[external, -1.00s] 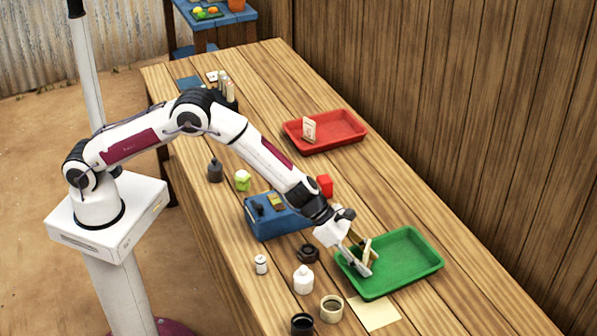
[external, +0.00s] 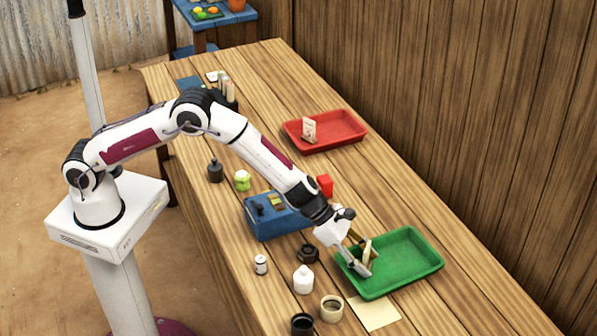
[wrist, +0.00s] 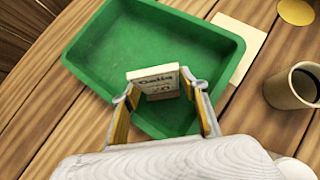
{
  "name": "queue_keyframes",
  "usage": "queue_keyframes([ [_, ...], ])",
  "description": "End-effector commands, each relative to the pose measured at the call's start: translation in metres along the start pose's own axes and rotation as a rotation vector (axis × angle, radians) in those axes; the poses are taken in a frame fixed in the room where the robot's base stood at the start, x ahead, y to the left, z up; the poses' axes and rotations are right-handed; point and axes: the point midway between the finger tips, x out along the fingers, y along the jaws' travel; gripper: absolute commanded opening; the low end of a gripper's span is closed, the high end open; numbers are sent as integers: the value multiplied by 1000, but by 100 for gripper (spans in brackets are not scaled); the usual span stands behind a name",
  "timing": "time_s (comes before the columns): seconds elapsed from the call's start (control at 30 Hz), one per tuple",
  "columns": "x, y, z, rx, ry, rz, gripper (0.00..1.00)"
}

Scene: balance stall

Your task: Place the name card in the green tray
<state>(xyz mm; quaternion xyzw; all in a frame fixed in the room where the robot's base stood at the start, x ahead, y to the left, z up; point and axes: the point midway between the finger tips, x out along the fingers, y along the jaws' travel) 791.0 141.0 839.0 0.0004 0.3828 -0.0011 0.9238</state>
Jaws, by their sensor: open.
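A small pale card with printed lettering (wrist: 152,80) stands in the green tray (wrist: 95,60), near the tray's side closest to my gripper. My gripper (wrist: 160,90) is open, with one finger on each side of the card. Its fingertips reach down into the tray; I cannot tell whether either touches the card. In the external view the green tray (external: 415,262) is at the lower right, and the card (external: 367,249) is partly hidden by my fingers. A second card (external: 309,131) stands upright in the red tray (external: 345,138). The lettering is too small to read surely.
A blue box (external: 270,228) with small items stands left of my gripper. A dark ring-shaped item (external: 307,254), a white bottle (external: 303,281) and a cup (external: 331,309) stand nearby. A cream sheet (external: 376,313) lies beside the green tray. The far part of that tray is empty.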

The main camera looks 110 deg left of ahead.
Motion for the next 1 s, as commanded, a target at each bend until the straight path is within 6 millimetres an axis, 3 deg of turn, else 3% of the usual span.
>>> queue_keyframes([
  [1.0, -95, 0, 0, -1, -1, 0, 44],
])
